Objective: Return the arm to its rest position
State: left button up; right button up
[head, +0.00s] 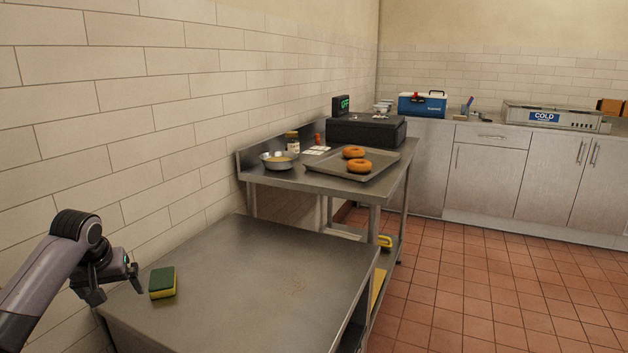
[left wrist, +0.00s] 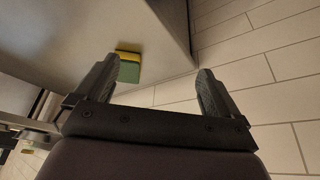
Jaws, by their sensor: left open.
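My left arm comes in from the left in the head view. Its gripper (head: 117,289) hangs over the left edge of the near steel table (head: 265,285), beside a green and yellow sponge (head: 162,283). In the left wrist view the gripper (left wrist: 155,85) is open, with nothing between its fingers. The sponge (left wrist: 128,66) lies on the table beyond the fingers, apart from them. My right gripper is in neither view.
A farther steel table bears a tray (head: 338,175) with two bagels (head: 357,160), a metal bowl (head: 279,160) and a black box (head: 366,130). A tiled wall (head: 130,120) runs close along the left. Tiled floor (head: 470,290) is clear at the right.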

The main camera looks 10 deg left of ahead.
pick_arm(q)
jog(key=s+d+f+m+h, duration=0.1)
jog(key=s+d+f+m, duration=0.5)
jog(key=s+d+f, duration=1.15)
jog(key=s+d+r+m+h, duration=0.15)
jog(key=s+d, duration=0.25)
jog(key=s, duration=0.5)
jog(key=s+d+r, duration=0.2)
jog(key=s+d, duration=0.2)
jog(key=s, duration=0.4)
jog(key=w+d+f+t+h+p, duration=0.1)
jog(key=w+d+t+h+p, duration=0.1)
jog(key=w+t+p, duration=0.4)
jog(key=shift+w+d+f+m+p, duration=0.2)
jog(key=shift+d+m+p, duration=0.15)
jog(key=shift+d+p, duration=0.35)
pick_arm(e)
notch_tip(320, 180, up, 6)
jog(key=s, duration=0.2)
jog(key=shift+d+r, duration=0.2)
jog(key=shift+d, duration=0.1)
pick_arm(q)
jog(key=shift+o, duration=0.2)
jog(key=shift+w, duration=0.1)
